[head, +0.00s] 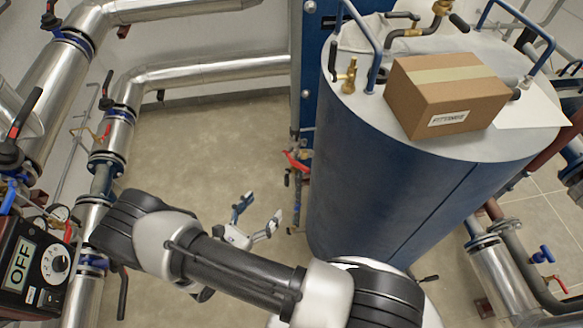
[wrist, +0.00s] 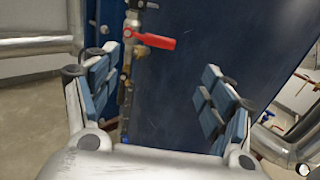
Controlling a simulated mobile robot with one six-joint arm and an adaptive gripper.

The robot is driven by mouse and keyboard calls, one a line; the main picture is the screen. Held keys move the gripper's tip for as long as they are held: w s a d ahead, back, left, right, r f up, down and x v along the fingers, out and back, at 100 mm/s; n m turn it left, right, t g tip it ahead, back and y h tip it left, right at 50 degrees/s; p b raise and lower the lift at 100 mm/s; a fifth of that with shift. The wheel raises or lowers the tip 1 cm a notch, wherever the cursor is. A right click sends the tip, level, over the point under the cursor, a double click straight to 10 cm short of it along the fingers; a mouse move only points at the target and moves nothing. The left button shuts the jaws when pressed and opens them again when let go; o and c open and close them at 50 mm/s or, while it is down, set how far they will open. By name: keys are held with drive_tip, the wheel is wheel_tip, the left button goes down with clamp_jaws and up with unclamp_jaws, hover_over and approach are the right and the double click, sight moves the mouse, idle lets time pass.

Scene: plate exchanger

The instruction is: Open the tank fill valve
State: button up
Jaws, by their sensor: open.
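A small valve with a red lever (head: 297,160) sits on a thin vertical pipe at the left side of the blue tank (head: 385,190). In the wrist view its red lever (wrist: 153,40) points right, roughly crosswise to the pipe (wrist: 127,80). No label shows to confirm that this is the tank fill valve. My gripper (head: 259,212) is open and empty, below and left of the valve in the head view. In the wrist view the lever shows ahead between the spread fingers (wrist: 158,88), apart from both.
A cardboard box (head: 446,90) labelled FITTINGS stands on the tank top beside a brass valve (head: 346,76). Silver pipes and a control box reading OFF (head: 30,265) line the left. A blue-handled valve (head: 542,255) is at right. Bare floor (head: 190,150) lies left of the tank.

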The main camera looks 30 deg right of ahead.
sight(299, 166)
drive_tip(key=b+x, duration=0.2)
drive_tip(key=x, duration=1.5)
drive_tip(key=shift+d, duration=0.1)
drive_tip(key=shift+c, duration=0.4)
drive_tip(key=shift+s, duration=0.2)
drive_tip(key=c, duration=1.4)
drive_tip(key=shift+r, duration=0.1)
